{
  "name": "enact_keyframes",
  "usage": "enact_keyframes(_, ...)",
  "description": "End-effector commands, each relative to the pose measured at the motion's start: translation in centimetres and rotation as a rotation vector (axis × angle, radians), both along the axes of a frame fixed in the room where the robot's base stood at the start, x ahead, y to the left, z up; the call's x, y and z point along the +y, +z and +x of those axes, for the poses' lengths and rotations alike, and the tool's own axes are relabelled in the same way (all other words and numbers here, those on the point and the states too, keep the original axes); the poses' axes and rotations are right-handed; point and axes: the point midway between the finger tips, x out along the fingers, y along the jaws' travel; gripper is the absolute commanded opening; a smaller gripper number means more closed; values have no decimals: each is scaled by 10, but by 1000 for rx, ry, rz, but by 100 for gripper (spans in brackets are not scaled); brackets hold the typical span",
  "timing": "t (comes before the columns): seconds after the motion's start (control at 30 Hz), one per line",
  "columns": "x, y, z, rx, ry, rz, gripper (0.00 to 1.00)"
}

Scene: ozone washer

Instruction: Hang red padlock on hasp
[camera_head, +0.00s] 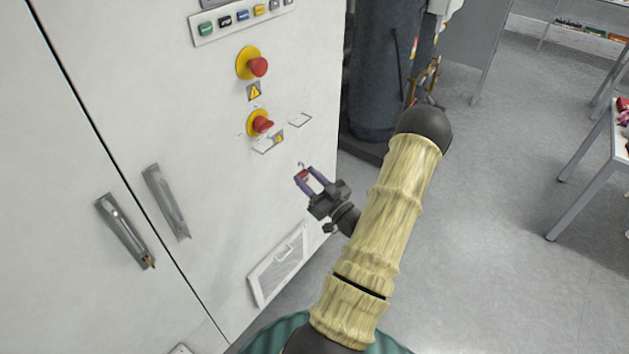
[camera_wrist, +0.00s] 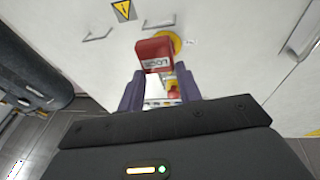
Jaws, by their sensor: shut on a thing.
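The red padlock (camera_head: 302,178) is held between the purple fingertips of my gripper (camera_head: 307,175), in front of the white cabinet. Its thin shackle points up in the head view. In the wrist view the padlock (camera_wrist: 155,54) sits between the fingers of my gripper (camera_wrist: 159,85), with upside-down lettering on its face; its shackle is not clear there. Two thin metal loops, which may be hasp parts, are on the cabinet: a right loop (camera_head: 300,119) and a left loop (camera_head: 266,144) below the lower red button. The padlock is below both and apart from them.
The white cabinet (camera_head: 225,130) carries an upper red button (camera_head: 257,66), a lower red button (camera_head: 263,125), two door handles (camera_head: 165,201) and a vent (camera_head: 278,266). A dark cylinder (camera_head: 378,80) stands right of the cabinet. A table (camera_head: 590,170) is at the far right, with open floor between.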

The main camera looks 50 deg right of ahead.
Motion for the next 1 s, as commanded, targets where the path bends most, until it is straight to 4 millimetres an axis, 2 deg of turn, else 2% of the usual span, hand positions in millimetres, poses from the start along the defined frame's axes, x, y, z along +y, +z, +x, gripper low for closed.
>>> enact_keyframes(1.0,6,1,66,-1,2,-1,7)
